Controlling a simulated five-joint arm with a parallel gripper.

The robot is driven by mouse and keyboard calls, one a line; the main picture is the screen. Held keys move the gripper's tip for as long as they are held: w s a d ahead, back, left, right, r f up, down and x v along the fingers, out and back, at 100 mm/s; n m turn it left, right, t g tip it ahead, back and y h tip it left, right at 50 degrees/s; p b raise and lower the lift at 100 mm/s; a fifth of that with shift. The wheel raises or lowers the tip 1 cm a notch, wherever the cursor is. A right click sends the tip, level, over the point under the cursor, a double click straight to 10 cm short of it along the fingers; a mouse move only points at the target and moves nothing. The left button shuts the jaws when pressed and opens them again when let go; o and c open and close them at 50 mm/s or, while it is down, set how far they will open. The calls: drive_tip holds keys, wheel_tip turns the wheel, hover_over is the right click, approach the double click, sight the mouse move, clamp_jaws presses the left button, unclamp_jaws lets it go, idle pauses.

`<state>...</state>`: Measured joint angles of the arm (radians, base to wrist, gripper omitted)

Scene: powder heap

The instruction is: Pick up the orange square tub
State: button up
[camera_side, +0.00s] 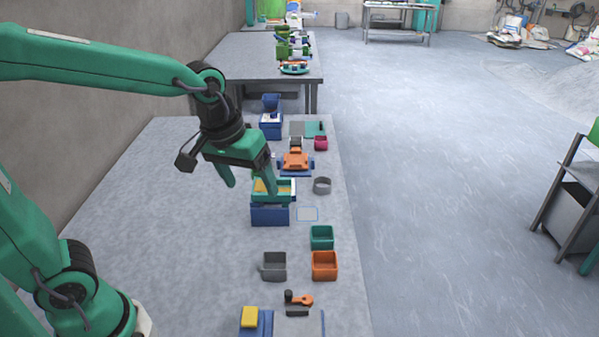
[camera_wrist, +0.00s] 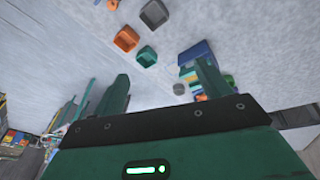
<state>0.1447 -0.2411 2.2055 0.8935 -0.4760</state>
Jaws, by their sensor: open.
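The orange square tub (camera_side: 324,266) stands upright on the grey table, near its right edge in the side view. It looks empty.
A green tub (camera_side: 321,237) stands just behind the orange tub, and a grey tub with a handle (camera_side: 274,266) stands to its left. A blue box (camera_side: 270,214) with a teal tray is near my right finger. Small orange and black parts (camera_side: 298,299) lie in front. The table's left side is clear.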

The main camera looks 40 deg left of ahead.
drive_tip(key=w+d+f+n+g, duration=0.2)
drive_tip(key=w+d+f+n, duration=0.1)
drive_tip(key=w+d+f, duration=0.35)
drive_tip(key=n+g, duration=0.1)
drive_tip(key=n, duration=0.1)
hover_over(324, 260)
drive_tip(key=s+d, duration=0.2)
wheel_tip(324, 260, down, 8)
drive_tip(key=shift+a+f, duration=0.2)
drive_tip(key=shift+f, duration=3.6)
drive_tip(key=c, duration=1.1)
drive_tip(key=shift+o, duration=0.2)
drive_tip(key=shift+r, duration=0.2)
